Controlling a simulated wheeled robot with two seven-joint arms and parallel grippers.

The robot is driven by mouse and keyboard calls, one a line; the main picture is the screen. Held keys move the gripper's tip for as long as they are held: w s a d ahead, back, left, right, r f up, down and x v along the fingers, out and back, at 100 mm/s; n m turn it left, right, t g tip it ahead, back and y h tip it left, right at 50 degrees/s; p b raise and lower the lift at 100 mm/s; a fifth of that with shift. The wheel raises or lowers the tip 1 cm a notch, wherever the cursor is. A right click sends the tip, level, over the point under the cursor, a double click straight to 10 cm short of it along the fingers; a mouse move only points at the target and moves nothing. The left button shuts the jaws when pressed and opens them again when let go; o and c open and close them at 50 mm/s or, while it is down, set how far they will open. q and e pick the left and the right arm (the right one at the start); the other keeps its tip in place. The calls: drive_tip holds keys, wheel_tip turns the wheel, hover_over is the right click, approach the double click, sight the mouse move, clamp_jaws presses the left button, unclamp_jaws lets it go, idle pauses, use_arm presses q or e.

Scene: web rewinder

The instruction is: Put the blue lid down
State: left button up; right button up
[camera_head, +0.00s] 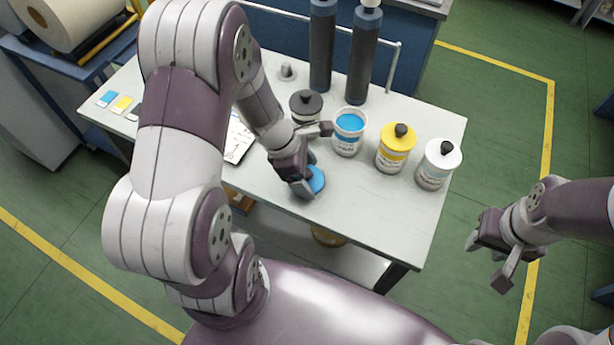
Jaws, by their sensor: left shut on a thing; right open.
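The blue lid (317,180) is at the front part of the white table (380,222). My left gripper (303,184) is shut on it and hides part of it. I cannot tell whether the lid touches the tabletop. An open white can with blue ink (348,132) stands upright behind and to the right of the lid, without a lid on it. My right gripper (493,259) is open and empty, off the table to the right, above the floor.
A yellow-lidded can (395,148), a white-lidded can (438,165) and a dark-lidded can (306,106) stand near the blue one. Two dark cylinders (342,50) stand at the back. Colour cards (122,104) lie at left. The table's front right is clear.

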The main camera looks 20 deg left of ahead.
use_arm(q)
drive_tip(key=shift+w+f, duration=0.1)
drive_tip(key=shift+f, duration=0.5)
drive_tip(key=shift+f, duration=0.15)
drive_tip(key=o, duration=0.9)
drive_tip(key=shift+r, duration=0.45)
drive_tip(key=p+v, duration=0.3)
drive_tip(key=v, duration=0.8)
drive_tip(key=s+d+m+y, duration=0.1)
drive_tip(key=m, duration=0.6)
drive_tip(key=s+d+m+y, duration=0.1)
drive_tip(key=m, duration=0.7)
drive_tip(key=s+d+r+m+y, duration=0.1)
drive_tip(key=s+d+m+y, duration=0.1)
drive_tip(key=m, duration=0.5)
drive_tip(key=shift+r+m, duration=0.1)
drive_tip(key=shift+m, duration=0.2)
